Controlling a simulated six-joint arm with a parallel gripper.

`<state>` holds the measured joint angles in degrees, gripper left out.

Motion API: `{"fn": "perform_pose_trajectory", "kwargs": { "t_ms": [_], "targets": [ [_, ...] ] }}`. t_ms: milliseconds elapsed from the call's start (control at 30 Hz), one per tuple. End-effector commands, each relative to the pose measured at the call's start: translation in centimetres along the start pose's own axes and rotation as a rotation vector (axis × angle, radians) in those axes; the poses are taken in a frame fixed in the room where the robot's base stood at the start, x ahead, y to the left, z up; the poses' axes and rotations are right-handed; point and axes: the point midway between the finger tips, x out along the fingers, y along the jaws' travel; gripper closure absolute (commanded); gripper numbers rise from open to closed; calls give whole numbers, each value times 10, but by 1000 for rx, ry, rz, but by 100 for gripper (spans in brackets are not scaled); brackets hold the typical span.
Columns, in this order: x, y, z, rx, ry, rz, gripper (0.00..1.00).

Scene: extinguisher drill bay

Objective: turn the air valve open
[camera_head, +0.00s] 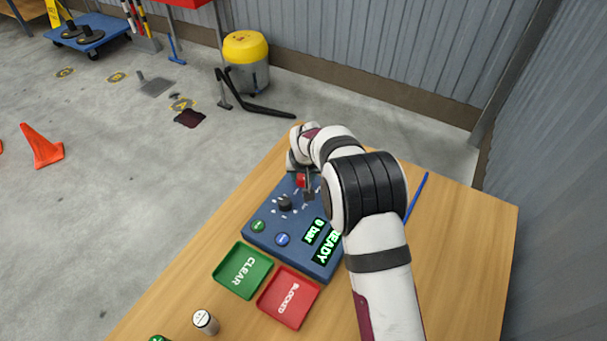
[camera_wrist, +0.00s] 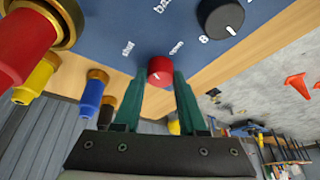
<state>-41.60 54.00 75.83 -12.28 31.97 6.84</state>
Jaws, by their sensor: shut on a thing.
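The air valve is a red knob (camera_wrist: 160,70) on the blue panel (camera_wrist: 110,28), between the printed words "shut" and "open" in the wrist view. Its white mark is small, and I cannot tell which word it points to. My gripper (camera_wrist: 158,82) has its two teal fingers on either side of the knob and is shut on it. In the head view the red knob (camera_head: 301,180) is near the panel's far edge, partly hidden by my gripper (camera_head: 308,188). The panel's display (camera_head: 320,243) reads "READY" and "0 bar".
A black dial (camera_head: 285,203), a green button (camera_head: 258,226) and a blue button (camera_head: 283,239) are on the panel. Several coloured plugs with brass collars, including a blue one (camera_wrist: 93,92), stick out beside my gripper.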

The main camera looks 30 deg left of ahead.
Motion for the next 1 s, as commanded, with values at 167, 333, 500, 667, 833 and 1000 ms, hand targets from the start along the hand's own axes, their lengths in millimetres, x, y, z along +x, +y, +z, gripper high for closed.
{"fn": "perform_pose_trajectory", "kwargs": {
  "t_ms": [167, 333, 500, 667, 833, 1000],
  "targets": [
    [0, -2, 1, 149, 6, 63, 100],
    [0, -3, 0, 299, 14, 125, 100],
    [0, -4, 0, 450, 22, 187, 100],
    [1, -5, 0, 591, 28, 246, 100],
    [1, -6, 0, 732, 35, 303, 100],
    [1, -7, -1, 852, 41, 352, 100]
  ]
}}
